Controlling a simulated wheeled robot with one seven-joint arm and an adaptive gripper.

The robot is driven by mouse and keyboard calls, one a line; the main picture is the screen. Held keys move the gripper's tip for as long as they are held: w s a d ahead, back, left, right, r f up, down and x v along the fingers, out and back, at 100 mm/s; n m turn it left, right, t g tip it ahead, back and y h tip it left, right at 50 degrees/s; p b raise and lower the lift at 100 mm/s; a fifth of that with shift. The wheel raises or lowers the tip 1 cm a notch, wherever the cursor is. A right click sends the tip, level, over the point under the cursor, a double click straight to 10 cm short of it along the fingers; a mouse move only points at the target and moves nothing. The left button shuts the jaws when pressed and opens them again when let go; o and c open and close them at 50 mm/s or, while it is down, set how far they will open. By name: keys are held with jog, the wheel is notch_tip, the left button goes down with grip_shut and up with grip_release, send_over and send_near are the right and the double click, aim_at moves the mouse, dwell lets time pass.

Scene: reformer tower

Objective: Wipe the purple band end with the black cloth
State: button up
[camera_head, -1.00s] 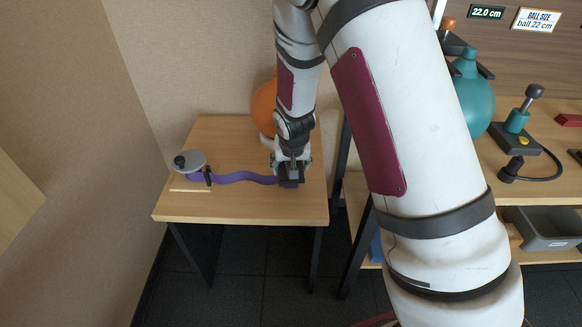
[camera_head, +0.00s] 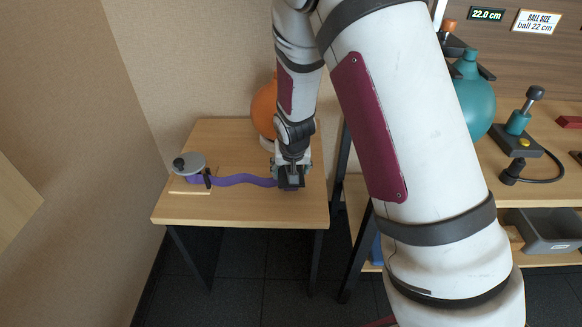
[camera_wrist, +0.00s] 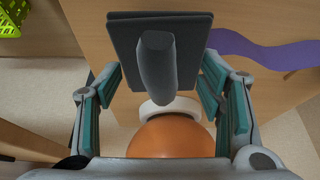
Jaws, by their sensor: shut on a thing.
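The purple band (camera_head: 243,180) lies wavy on the small wooden table, running from a grey-topped reel (camera_head: 190,161) on the left to my gripper on the right. It also shows at the right of the wrist view (camera_wrist: 265,50). My gripper (camera_head: 291,170) points down over the band's right end and is shut on the black cloth, a dark flat pad (camera_wrist: 125,38) with a thick grey grip. The cloth also shows in the head view (camera_head: 291,183), low over the table. The band's end is mostly hidden beneath it; contact cannot be told.
An orange ball (camera_head: 264,108) on a white ring (camera_wrist: 168,108) stands behind my gripper. A shelf unit at the right holds a teal ball (camera_head: 472,100) and a grey bin (camera_head: 545,232). The front of the small table (camera_head: 235,207) is clear.

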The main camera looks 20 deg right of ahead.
jog(key=shift+s+a+f, duration=0.1)
jog(key=shift+s+f, duration=0.05)
jog(key=shift+s, duration=0.3)
jog(key=shift+s+a+f, duration=0.1)
jog(key=shift+s, duration=0.3)
jog(key=shift+w+d+f, duration=0.1)
jog(key=shift+w+d, duration=0.05)
jog(key=shift+w, duration=0.45)
jog(key=shift+w+d+r+b, duration=0.1)
jog(key=shift+w+r+b, duration=0.05)
jog(key=shift+w, duration=0.3)
jog(key=shift+w+d+r+b, duration=0.1)
jog(key=shift+w+b, duration=0.05)
jog(key=shift+w, duration=0.4)
jog(key=shift+c, duration=0.6)
jog(key=shift+s+a+r, duration=0.15)
jog(key=shift+s+r, duration=0.1)
jog(key=shift+s, duration=0.4)
jog(key=shift+s+a+f, duration=0.15)
jog(key=shift+s+a, duration=0.05)
jog(key=shift+s, duration=0.55)
